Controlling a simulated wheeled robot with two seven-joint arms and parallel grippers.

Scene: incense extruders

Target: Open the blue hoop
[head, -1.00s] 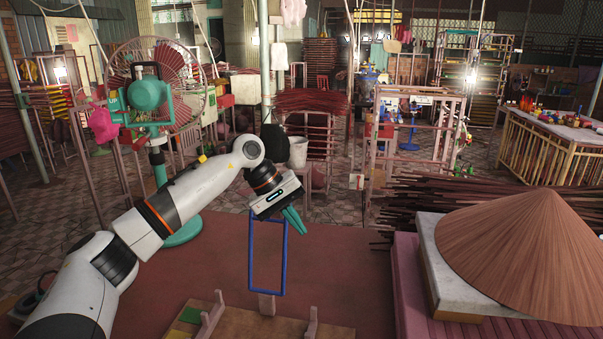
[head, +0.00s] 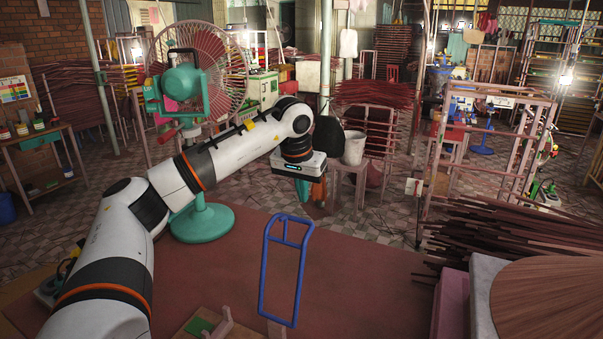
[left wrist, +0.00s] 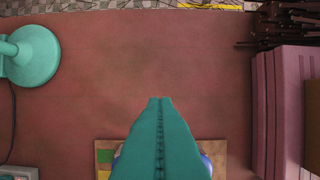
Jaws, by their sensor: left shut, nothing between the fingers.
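The blue hoop (head: 264,265) is a tall rectangular frame with a crossbar just below its top. It stands up, tilted, from the wooden board (head: 245,333) at the bottom of the head view. My left gripper (head: 302,190) is above the hoop's top bar in the picture, pointing down, with its teal fingers closed. In the left wrist view the shut fingers (left wrist: 160,98) are empty. They hide most of the hoop there; only small blue edges (left wrist: 206,163) show beside them. I cannot tell the exact gap between fingers and hoop. My right gripper is not in view.
A red-brown tabletop (head: 370,275) lies around the board, mostly clear. A green fan (head: 200,222) stands beyond it at left. Dark sticks (head: 520,235) and a conical hat (head: 560,300) are at the right.

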